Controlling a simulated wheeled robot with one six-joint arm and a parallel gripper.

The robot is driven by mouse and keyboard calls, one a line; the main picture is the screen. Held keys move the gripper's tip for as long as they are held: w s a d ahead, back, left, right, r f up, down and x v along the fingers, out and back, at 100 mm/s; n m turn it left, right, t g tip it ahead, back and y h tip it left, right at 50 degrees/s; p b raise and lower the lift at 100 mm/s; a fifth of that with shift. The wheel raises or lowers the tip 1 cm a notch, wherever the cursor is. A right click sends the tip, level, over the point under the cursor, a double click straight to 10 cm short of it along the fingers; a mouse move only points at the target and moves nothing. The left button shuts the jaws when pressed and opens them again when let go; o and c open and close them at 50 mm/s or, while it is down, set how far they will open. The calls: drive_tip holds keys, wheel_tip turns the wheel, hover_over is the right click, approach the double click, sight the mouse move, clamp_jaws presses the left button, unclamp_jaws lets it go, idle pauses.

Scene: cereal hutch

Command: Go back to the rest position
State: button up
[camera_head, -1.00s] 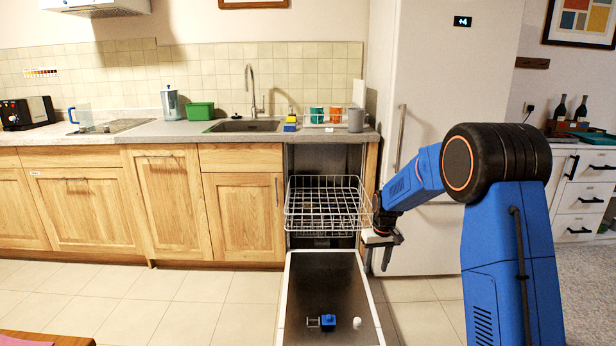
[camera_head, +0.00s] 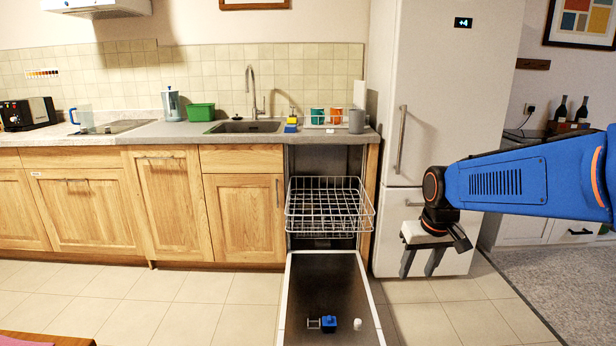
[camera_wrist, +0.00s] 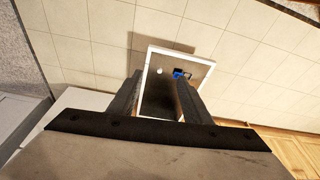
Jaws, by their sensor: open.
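My gripper (camera_head: 421,262) hangs in front of the white fridge, to the right of the open dishwasher. Its two dark fingers point down and stand apart with nothing between them. My blue arm reaches in from the right edge of the head view. In the wrist view, my gripper (camera_wrist: 160,95) is also open and empty, with the dishwasher door seen beyond the fingers.
The dishwasher door (camera_head: 310,300) lies folded down, with a blue item (camera_head: 329,323) and a small white item (camera_head: 357,324) on it. The wire rack (camera_head: 328,207) is pulled out above. The fridge (camera_head: 440,110) stands close behind my gripper. Floor tiles right of the door are clear.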

drive_tip(key=s+d+m+t, duration=0.1)
drive_tip(key=s+t, duration=0.1)
drive_tip(key=s, duration=2.2)
drive_tip(key=shift+s+d+f, duration=0.15)
drive_tip(key=shift+d+f, duration=0.15)
drive_tip(key=shift+d, duration=0.05)
